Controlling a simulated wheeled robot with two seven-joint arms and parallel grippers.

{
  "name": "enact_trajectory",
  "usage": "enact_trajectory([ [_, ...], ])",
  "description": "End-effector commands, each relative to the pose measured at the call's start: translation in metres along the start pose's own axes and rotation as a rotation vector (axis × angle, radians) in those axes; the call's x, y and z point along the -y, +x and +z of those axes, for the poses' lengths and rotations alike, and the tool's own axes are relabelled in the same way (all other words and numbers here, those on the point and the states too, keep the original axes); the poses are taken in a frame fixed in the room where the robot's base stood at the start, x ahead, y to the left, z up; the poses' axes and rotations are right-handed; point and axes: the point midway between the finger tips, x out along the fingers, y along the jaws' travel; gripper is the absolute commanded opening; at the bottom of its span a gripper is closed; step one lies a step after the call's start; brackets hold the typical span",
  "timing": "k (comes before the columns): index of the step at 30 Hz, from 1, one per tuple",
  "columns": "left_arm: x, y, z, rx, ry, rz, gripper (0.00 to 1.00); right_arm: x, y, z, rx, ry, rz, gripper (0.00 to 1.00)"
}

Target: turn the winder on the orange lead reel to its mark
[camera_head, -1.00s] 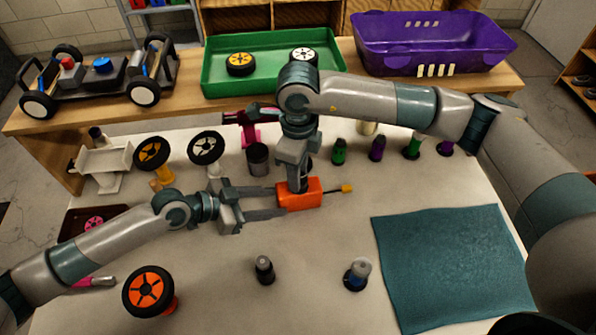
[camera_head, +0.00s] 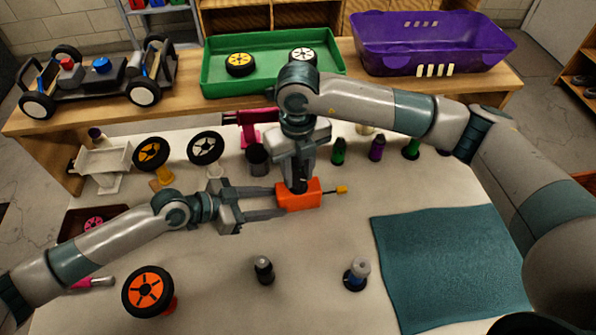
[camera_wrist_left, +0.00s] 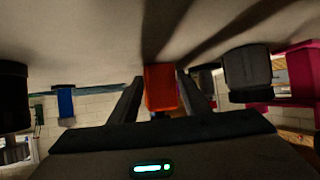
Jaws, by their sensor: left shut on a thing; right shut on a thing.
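The orange lead reel (camera_head: 302,199) lies on the pale table near the middle, with a short yellow-tipped lead (camera_head: 341,189) sticking out to its right. My left gripper (camera_head: 279,202) is shut on the reel from the left. In the left wrist view the reel's orange end (camera_wrist_left: 160,88) sits between the fingers. My right gripper (camera_head: 299,183) points down from above and is shut on the dark winder (camera_head: 299,186) on top of the reel. The gripper hides most of the winder, and I cannot make out its mark.
Several dark and coloured bottles stand behind, including a green one (camera_head: 338,151). Two bottles, one black (camera_head: 264,269), stand in front. An orange-rimmed wheel (camera_head: 148,290) is at front left. A teal mat (camera_head: 450,265) lies at right. A green tray (camera_head: 272,80) and purple crate (camera_head: 430,50) stand behind.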

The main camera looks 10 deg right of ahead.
Motion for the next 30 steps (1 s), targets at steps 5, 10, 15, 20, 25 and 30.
enact_trajectory([
  [5, 0.0038, -0.0006, -0.001, -0.002, 0.001, -0.007, 0.23, -0.0031, 0.0018, -0.003, -0.008, 0.017, 0.005, 0.09],
  [10, 0.0037, -0.0005, -0.0013, -0.003, 0.001, -0.007, 0.23, -0.0035, 0.0019, -0.0031, -0.008, 0.018, 0.006, 0.09],
  [15, 0.0037, -0.0004, -0.0016, -0.004, 0.001, -0.007, 0.23, -0.0038, 0.002, -0.0031, -0.008, 0.017, 0.006, 0.33],
  [20, 0.0024, -0.0001, -0.0014, -0.003, 0.001, -0.004, 0.22, -0.0029, 0.0015, -0.0022, -0.005, 0.018, 0.005, 0.5],
  [25, 0.0013, 0.0, -0.0012, -0.003, 0.0, -0.002, 0.22, -0.0019, 0.0008, -0.0013, -0.003, 0.02, 0.003, 0.5],
  [30, 0.0007, 0.0001, -0.0012, -0.002, 0.0, -0.001, 0.22, -0.0013, -0.0035, -0.0004, -0.001, 0.021, 0.002, 0.5],
])
